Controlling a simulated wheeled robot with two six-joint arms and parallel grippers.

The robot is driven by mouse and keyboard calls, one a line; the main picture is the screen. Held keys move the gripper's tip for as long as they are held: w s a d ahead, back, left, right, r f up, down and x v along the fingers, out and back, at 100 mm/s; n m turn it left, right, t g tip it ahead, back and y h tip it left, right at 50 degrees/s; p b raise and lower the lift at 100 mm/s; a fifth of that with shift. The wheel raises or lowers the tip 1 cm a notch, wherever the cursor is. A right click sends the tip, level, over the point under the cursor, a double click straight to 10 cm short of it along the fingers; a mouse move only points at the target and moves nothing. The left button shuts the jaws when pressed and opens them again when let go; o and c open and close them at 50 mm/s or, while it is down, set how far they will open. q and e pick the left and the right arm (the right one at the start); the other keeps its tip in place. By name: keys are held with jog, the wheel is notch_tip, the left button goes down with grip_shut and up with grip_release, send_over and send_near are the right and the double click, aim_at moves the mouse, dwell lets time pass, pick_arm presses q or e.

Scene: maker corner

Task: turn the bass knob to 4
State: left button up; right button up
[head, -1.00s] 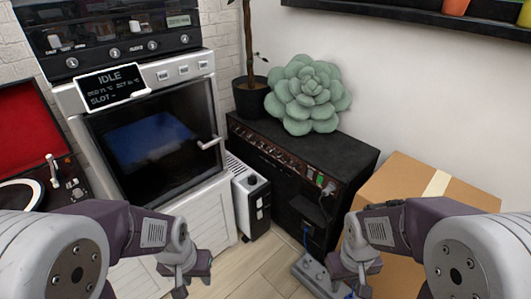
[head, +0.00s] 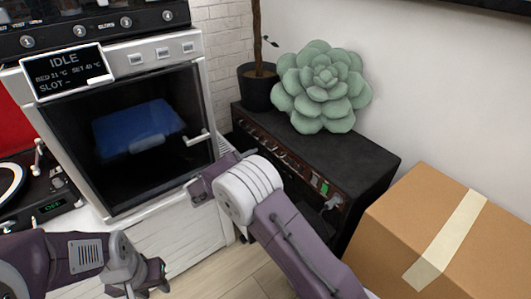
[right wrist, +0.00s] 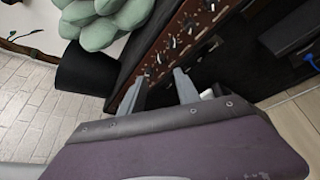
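The black amplifier (head: 375,175) stands against the wall with a row of small knobs along its reddish-brown front panel (head: 282,157). The panel also shows in the right wrist view (right wrist: 172,42), with several small knobs. Their labels are too small to read, so I cannot tell which is the bass knob or its setting. My right gripper (right wrist: 157,86) is open, its two fingers apart and pointing at the panel, with nothing between them. In the head view my right arm covers part of the amplifier's front. My left gripper (head: 147,284) is low at the left, open and empty, away from the amplifier.
A green succulent (head: 322,88) and a dark plant pot (head: 258,92) are on the amplifier top. A cardboard box (head: 400,230) stands at its right. A white oven-like machine (head: 130,140) and a turntable (head: 50,195) are at the left.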

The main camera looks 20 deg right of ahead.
aim_at(273, 150)
jog(key=b+x, duration=0.2)
jog(key=x, duration=0.2)
jog(key=b+x, duration=0.2)
jog(key=x, duration=0.2)
jog(key=shift+s+f, duration=0.15)
jog(key=shift+f, duration=0.1)
jog(key=shift+w+d+r+b, duration=0.1)
jog(key=shift+w+d+b, duration=0.2)
jog(key=shift+d+b, duration=0.1)
grip_shut()
